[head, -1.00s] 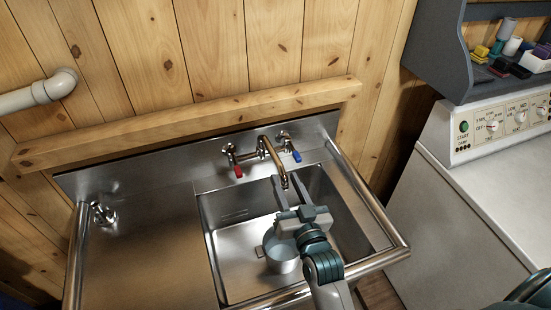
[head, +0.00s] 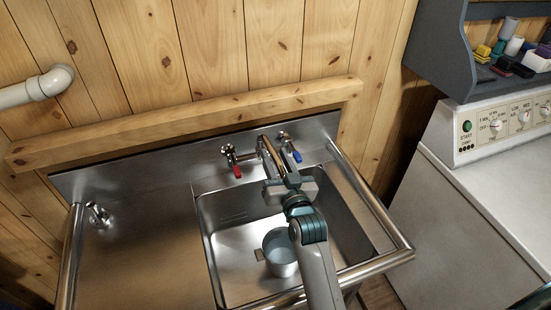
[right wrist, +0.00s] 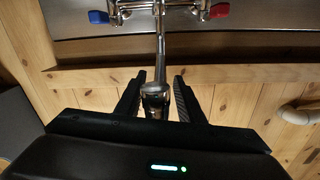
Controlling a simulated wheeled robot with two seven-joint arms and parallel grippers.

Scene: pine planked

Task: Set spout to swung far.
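The chrome spout (head: 268,148) rises between the red tap handle (head: 238,171) and the blue tap handle (head: 297,156) at the back of the steel sink. It points forward over the basin, and its front end is partly hidden by my right gripper (head: 279,163). In the right wrist view the spout (right wrist: 158,55) runs down between the two fingers of the right gripper (right wrist: 157,80). The fingers are open, one on each side, with a gap showing on both sides of the spout. My left gripper is not in view.
A grey metal cup (head: 280,262) stands in the sink basin (head: 232,262), close to my right arm. A metal rail (head: 372,203) borders the sink. A wooden ledge (head: 190,122) runs behind it. A white appliance (head: 460,215) stands at the right.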

